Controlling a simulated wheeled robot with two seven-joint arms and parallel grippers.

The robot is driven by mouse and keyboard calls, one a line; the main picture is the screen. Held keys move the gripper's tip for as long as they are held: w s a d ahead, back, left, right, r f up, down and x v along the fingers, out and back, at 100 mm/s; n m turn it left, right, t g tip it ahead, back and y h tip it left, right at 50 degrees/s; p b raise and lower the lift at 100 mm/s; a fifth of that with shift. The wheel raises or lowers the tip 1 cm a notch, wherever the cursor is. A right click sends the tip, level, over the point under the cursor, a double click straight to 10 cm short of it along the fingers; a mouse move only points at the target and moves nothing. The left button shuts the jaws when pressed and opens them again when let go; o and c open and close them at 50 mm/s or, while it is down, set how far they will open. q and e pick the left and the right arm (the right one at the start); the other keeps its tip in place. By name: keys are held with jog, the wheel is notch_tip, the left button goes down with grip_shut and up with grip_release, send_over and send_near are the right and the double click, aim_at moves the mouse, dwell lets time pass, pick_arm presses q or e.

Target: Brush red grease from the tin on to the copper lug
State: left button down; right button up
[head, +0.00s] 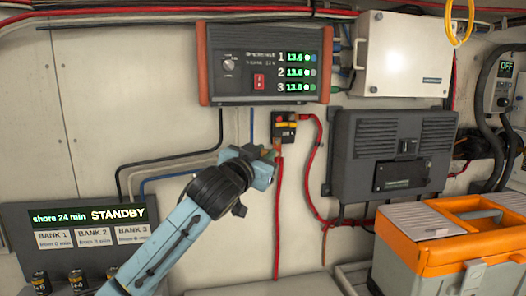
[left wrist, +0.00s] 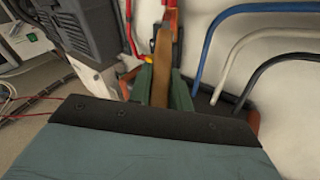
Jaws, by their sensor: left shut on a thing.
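My left gripper (head: 266,158) is raised in front of the wall, just below a small black terminal block (head: 285,131). In the left wrist view its green fingers (left wrist: 161,92) are shut on a brown, wooden-looking brush handle (left wrist: 161,62), which points away from the wrist. The brush's far end is not clear against the red parts behind it. A small copper-coloured bit shows under the block near the gripper tip, but I cannot tell whether it is the lug or the brush, or whether they touch. No grease tin is in view. My right gripper is not in view.
A charger unit (head: 265,63) with green readouts hangs above. A dark grey box (head: 391,152) and red cables (head: 319,170) are to the right. An orange toolbox (head: 447,243) is at lower right, a STANDBY panel (head: 88,232) at lower left. Blue, white and black cables run left.

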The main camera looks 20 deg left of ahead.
pick_arm(q)
jog(key=shift+s+d+p, duration=0.15)
jog(key=shift+s+d, duration=0.4)
jog(key=shift+s, duration=0.3)
jog(key=shift+s+d+p, duration=0.2)
jog(key=shift+s+d, duration=0.35)
jog(key=shift+s, duration=0.25)
jog(key=shift+s+d+p, duration=0.15)
jog(key=shift+s+d, duration=0.4)
jog(key=shift+s, duration=0.4)
jog(key=shift+s+d, duration=0.85)
jog(key=shift+s, duration=0.3)
